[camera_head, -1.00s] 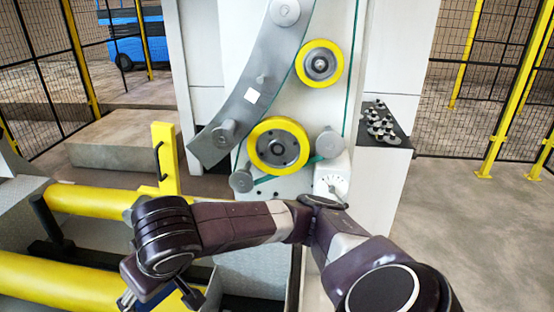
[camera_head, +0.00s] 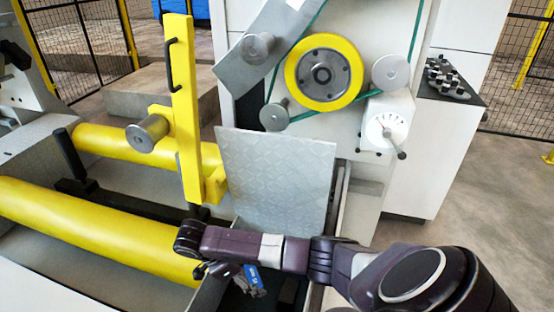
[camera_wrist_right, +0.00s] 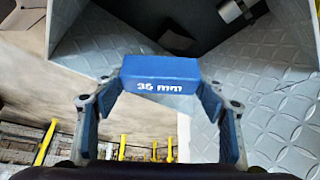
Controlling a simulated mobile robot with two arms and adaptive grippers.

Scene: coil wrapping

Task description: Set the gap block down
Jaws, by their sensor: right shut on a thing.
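The gap block (camera_wrist_right: 160,75) is a blue bar marked in white, apparently "36 mm", in the right wrist view. My right gripper (camera_wrist_right: 160,92) is shut on it, with the block spanning between its two fingertips. In the head view the blue block (camera_head: 252,277) shows small below my right forearm, and the gripper (camera_head: 246,284) is partly hidden there. It is over the dark recess beside the patterned metal plate. The wrist view shows patterned metal surfaces behind the block; I cannot tell whether it touches any. My left gripper is not in view.
An upright patterned plate (camera_head: 280,175) stands just beyond my right arm. Yellow rollers (camera_head: 100,232) and a yellow post (camera_head: 183,110) lie to the left. A machine with a yellow wheel (camera_head: 323,73) and a dial (camera_head: 388,133) stands behind. A dark shelf (camera_head: 450,80) holds small parts.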

